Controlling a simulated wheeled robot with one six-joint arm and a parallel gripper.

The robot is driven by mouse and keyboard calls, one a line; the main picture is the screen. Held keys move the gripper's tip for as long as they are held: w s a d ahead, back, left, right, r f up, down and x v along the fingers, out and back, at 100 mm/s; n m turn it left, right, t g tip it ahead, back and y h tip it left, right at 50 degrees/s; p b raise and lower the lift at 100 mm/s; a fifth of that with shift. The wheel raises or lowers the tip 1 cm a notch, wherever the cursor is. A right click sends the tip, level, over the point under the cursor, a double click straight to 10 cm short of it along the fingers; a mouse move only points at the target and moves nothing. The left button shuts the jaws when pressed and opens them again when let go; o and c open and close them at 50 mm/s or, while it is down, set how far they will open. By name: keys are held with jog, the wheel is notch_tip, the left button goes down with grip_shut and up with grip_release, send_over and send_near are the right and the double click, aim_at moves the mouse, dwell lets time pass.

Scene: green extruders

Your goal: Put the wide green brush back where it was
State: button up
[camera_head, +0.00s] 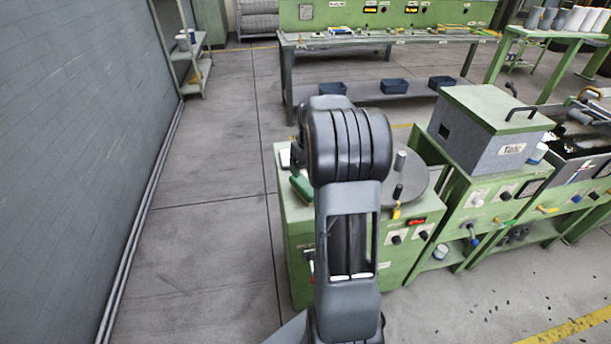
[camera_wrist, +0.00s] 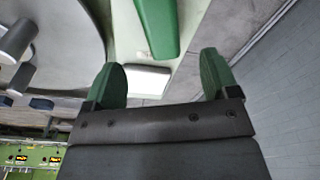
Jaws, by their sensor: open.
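The wide green brush (camera_wrist: 157,25) appears as a long green block at the top of the wrist view. It lies on the pale green top beside a grey disc. In the head view the green piece left of my arm (camera_head: 301,188) looks like the same brush, partly covered. My gripper (camera_wrist: 161,68) is open, its two green fingertips apart with nothing held between them. The brush shows beyond the fingertips in the picture, apart from them.
A grey round disc (camera_head: 423,184) with small cylinders sits on the green cabinet (camera_head: 295,230). A white flat item (camera_wrist: 148,79) lies near its edge. A grey lidded box (camera_head: 482,130) stands to the right. The wall (camera_head: 70,130) is left, with bare floor between.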

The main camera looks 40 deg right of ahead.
jog(key=s+a+r+t, duration=0.1)
jog(key=s+a+r, duration=0.15)
jog(key=a, duration=0.35)
jog(key=s+a+r, duration=0.2)
jog(key=a+r, duration=0.2)
jog(key=a, duration=0.2)
jog(key=s+a+t, duration=0.1)
jog(key=s+a, duration=1)
jog(key=shift+s+a+f+n, duration=0.15)
jog(key=shift+s+a+n, duration=0.15)
jog(key=shift+s, duration=0.1)
